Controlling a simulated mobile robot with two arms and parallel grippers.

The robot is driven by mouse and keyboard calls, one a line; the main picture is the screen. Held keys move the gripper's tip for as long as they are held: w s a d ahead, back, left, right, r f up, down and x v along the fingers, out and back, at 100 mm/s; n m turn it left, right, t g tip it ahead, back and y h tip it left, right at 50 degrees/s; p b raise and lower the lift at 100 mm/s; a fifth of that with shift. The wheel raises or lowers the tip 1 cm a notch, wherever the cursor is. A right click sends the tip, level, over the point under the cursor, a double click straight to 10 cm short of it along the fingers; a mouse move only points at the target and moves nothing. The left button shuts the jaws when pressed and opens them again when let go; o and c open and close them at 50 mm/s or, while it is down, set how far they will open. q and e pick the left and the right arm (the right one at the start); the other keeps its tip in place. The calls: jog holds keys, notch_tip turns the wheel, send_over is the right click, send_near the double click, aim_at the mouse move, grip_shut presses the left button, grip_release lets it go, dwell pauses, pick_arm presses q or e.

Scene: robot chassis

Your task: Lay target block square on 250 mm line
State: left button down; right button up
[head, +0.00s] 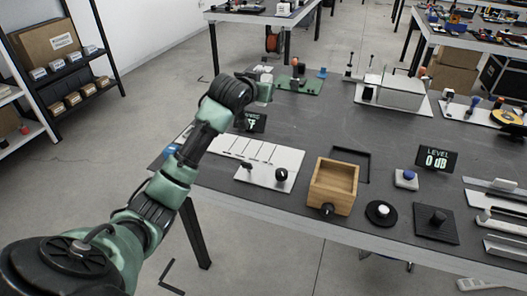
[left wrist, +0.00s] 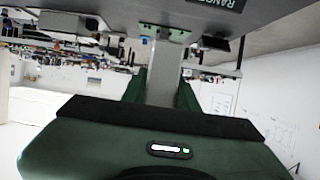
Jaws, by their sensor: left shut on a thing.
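My left gripper (head: 264,90) is over the back left of the dark table, beyond the white board. In the left wrist view, its green fingers (left wrist: 162,88) are shut on a pale grey upright piece (left wrist: 163,72), which looks like the target block. In the head view I cannot make the block out clearly. The white board (head: 262,180) with several dark cross lines lies at the table's left front, with a black knob (head: 281,174) on it. I cannot read which line is 250 mm. A RANGE display (left wrist: 225,4) shows in the wrist view; my arm partly covers it in the head view (head: 256,123). My right gripper is not in view.
An open wooden box (head: 334,186) stands right of the board. A black round knob (head: 381,212), a blue button (head: 406,177) and a LEVEL display (head: 436,159) lie further right. A green board (head: 299,85) is near the gripper. The table's middle (head: 325,120) is clear.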

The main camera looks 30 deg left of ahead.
pick_arm(q)
jog(key=shift+f+b, duration=0.35)
jog(key=shift+f, duration=9.35)
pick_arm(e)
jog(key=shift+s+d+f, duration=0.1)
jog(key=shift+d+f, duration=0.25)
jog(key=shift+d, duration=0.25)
pick_arm(q)
jog(key=shift+f, duration=0.1)
jog(key=c, duration=1.1)
grip_release()
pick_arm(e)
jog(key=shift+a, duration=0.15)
pick_arm(q)
jog(key=v, duration=1.2)
jog(key=shift+d+p, duration=0.1)
jog(key=shift+p, duration=0.3)
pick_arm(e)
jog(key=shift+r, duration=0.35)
pick_arm(q)
jog(key=shift+s, duration=0.1)
